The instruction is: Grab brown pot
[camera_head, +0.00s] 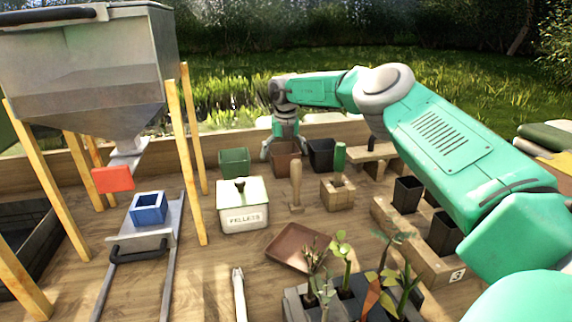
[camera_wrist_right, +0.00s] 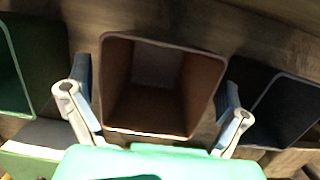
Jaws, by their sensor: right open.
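The brown pot (camera_head: 286,168) stands at the back of the wooden bench, between a green pot and a black pot. My right gripper (camera_head: 285,151) is above it, pointing down, and hides part of its top. In the right wrist view the brown pot (camera_wrist_right: 163,85) is seen from above, empty and square. The open fingers of my right gripper (camera_wrist_right: 155,98) lie on its left and right sides, with the pot between them. I cannot tell whether they touch it. My left gripper is not in view.
The green pot (camera_head: 234,162) and black pot (camera_head: 321,154) stand close on either side. In front are a pellets box (camera_head: 243,205), a wooden-handled tool (camera_head: 296,186) and a wooden block (camera_head: 338,193). A wooden board (camera_head: 330,130) runs behind the pots.

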